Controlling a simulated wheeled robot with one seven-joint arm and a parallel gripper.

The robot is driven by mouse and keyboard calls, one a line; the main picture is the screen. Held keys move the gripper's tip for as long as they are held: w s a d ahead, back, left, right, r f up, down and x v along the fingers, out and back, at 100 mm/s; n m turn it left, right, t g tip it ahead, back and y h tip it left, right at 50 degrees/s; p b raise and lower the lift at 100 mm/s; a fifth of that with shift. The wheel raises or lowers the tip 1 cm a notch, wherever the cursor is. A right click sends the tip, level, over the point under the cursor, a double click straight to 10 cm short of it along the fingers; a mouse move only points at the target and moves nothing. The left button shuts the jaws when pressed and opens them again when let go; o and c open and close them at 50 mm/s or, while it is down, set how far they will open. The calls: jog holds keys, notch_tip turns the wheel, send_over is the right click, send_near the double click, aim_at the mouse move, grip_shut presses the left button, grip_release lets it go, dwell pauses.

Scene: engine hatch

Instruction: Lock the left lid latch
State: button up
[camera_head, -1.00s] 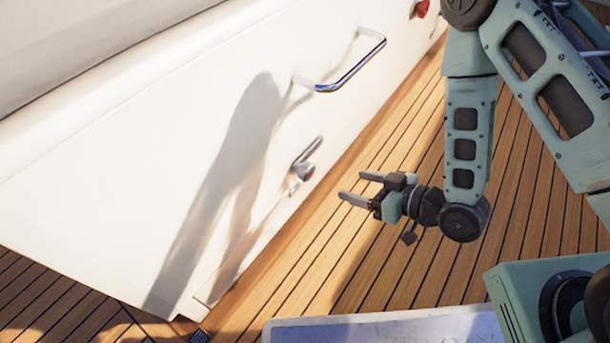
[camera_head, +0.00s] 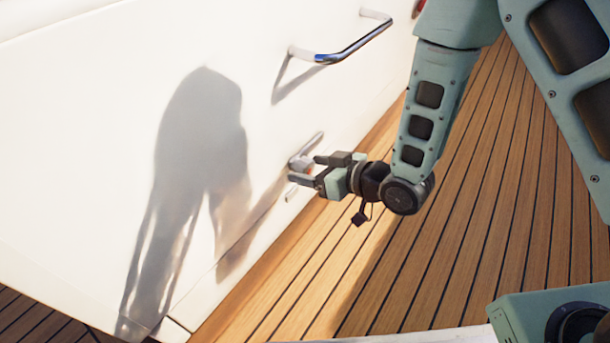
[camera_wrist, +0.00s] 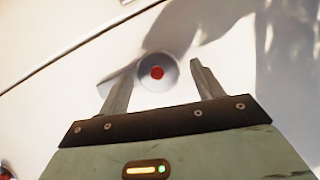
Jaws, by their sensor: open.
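The lid latch (camera_head: 302,161) is a silver round boss with a lever, set low on the white hatch wall. In the wrist view its round face has a red centre (camera_wrist: 157,73), and its lever runs to the left, partly behind the left finger. In the head view the lever slants up to the right, and my gripper partly covers the boss. My gripper (camera_head: 303,169) is open, with its fingers close to the latch. In the wrist view the fingertips (camera_wrist: 154,76) stand on either side of the boss. I cannot tell whether they touch it.
A chrome handrail (camera_head: 350,50) sticks out from the white wall (camera_head: 90,130) above the latch. A small red part (camera_wrist: 6,172) shows at the lower left of the wrist view. My shadow falls on the wall.

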jog(key=shift+b+x, duration=0.3)
jog(key=shift+x, duration=0.75)
jog(key=c, duration=1)
